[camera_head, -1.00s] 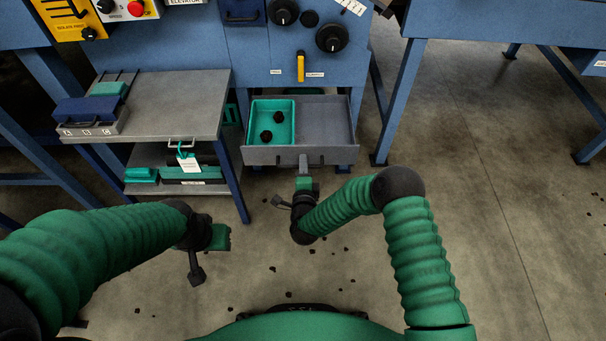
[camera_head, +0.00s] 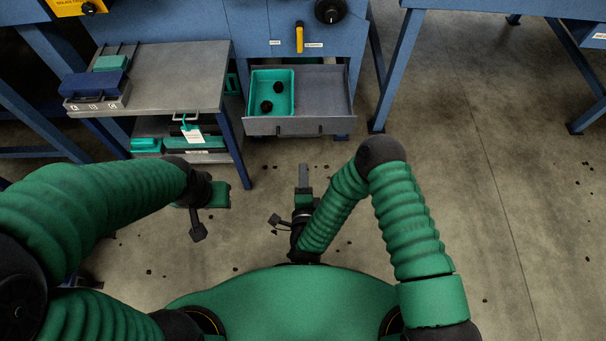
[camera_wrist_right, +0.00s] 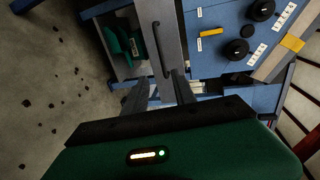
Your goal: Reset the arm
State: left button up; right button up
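My right gripper (camera_head: 304,176) is in front of the open grey drawer (camera_head: 328,128), clear of its front. In the right wrist view its two dark fingers (camera_wrist_right: 160,92) stand apart with nothing between them. The dark drawer handle (camera_wrist_right: 157,50) lies beyond the fingertips. My left arm comes in from the left; its gripper (camera_head: 217,195) is over the floor near the side table, and its finger gap cannot be made out.
The drawer holds a teal tray (camera_head: 258,78) with two dark lumps. The grey side table (camera_head: 165,80) carries blue and teal blocks; its lower shelf holds a tagged case (camera_head: 200,142). Blue machine legs (camera_head: 386,90) stand to the right. The floor at right is mostly free.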

jog(key=w+r+n+g+y, duration=0.3)
jog(key=w+n, duration=0.2)
jog(key=n, duration=0.2)
jog(key=s+d+r+n+g, duration=0.2)
jog(key=d+r+n+g, duration=0.1)
jog(key=d+n, duration=0.25)
jog(key=s+d+r+n+g+h+p, duration=0.1)
jog(key=s+d+r+n+g+h, duration=0.15)
jog(key=s+d+r+g, duration=0.35)
jog(key=s+d+r+n+g+h+p, duration=0.1)
jog(key=s+d+r+n, duration=0.3)
jog(key=s+d, duration=0.55)
notch_tip(320, 180, up, 26)
jog(key=s+a+m+p, duration=0.1)
jog(key=a+p, duration=0.1)
jog(key=p, duration=2.4)
jog(key=shift+r, duration=0.15)
